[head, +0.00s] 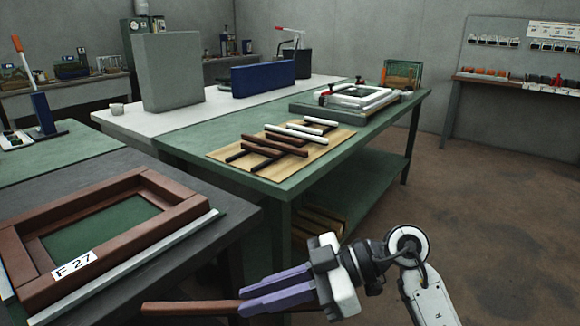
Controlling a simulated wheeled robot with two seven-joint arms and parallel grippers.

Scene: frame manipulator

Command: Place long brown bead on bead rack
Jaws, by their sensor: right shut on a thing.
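My right gripper (243,299) is at the bottom centre, with two purple fingers pointing left. It is shut on a long brown bead (185,308), a slim stick whose free end sticks out to the left. The fingers hide part of the bead. It is held in front of the tables, clear of the green one. A tan board (225,154) with brown and white sticks across it, which looks like the bead rack, lies on the green table, above and beyond the gripper. My left gripper is not in view.
A brown frame (110,275) marked F 27 lies on the dark table at left, close to the held bead. A white frame (358,97) on a grey base stands farther along the green table (180,151). Open floor (490,200) lies to the right.

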